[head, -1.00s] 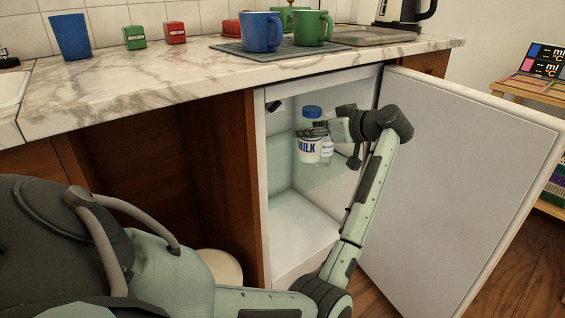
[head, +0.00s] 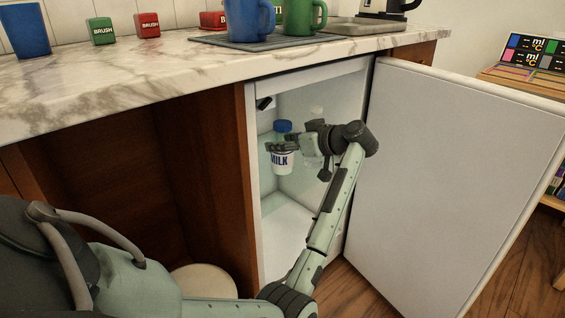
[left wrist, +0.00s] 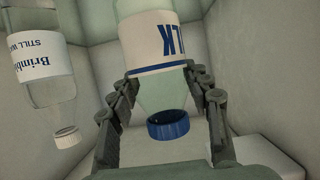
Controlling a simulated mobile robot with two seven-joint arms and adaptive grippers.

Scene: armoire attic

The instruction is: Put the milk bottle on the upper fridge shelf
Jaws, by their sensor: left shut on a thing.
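The milk bottle (head: 282,161), with a blue cap and a white MILK label, is upright inside the open fridge, at the upper shelf's level. My left gripper (head: 284,146) is shut around its upper part. In the left wrist view the milk bottle (left wrist: 155,55) appears upside down between the fingers of my left gripper (left wrist: 165,92). The glassy upper shelf (head: 299,183) is partly visible. I cannot tell whether the bottle's base touches it. My right gripper is not in view.
A clear water bottle (left wrist: 42,75) stands beside the milk, mostly hidden behind my gripper in the head view. The fridge door (head: 440,180) is open to the right. The marble counter (head: 200,65) overhangs the fridge and carries mugs (head: 247,18).

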